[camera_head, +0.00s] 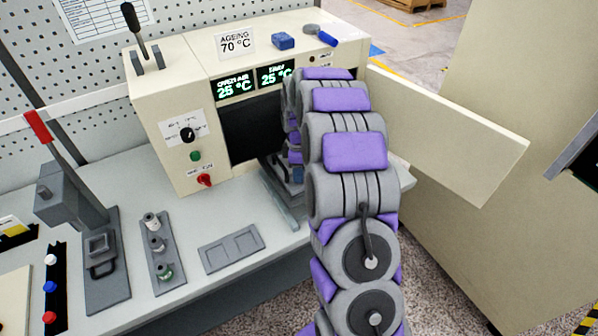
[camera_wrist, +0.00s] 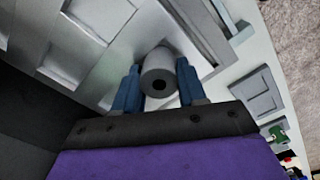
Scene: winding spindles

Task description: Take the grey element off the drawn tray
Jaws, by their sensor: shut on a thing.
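The grey element (camera_wrist: 158,76) is a short cylinder with a dark hole in its end, seen in the wrist view. My gripper (camera_wrist: 157,72) has its two blue fingers closed on either side of it. The drawn tray (camera_head: 281,198) juts from the dark opening of the ageing cabinet (camera_head: 180,105) in the head view. My arm hides most of the tray, the element and the gripper there. I cannot tell whether the element still touches the tray.
The cabinet's cream door (camera_head: 450,130) stands open at the right of my arm. On the bench lie a shallow grey plate (camera_head: 231,248), a rack with several spools (camera_head: 159,255) and a red-handled press (camera_head: 70,190). The bench front between plate and arm is clear.

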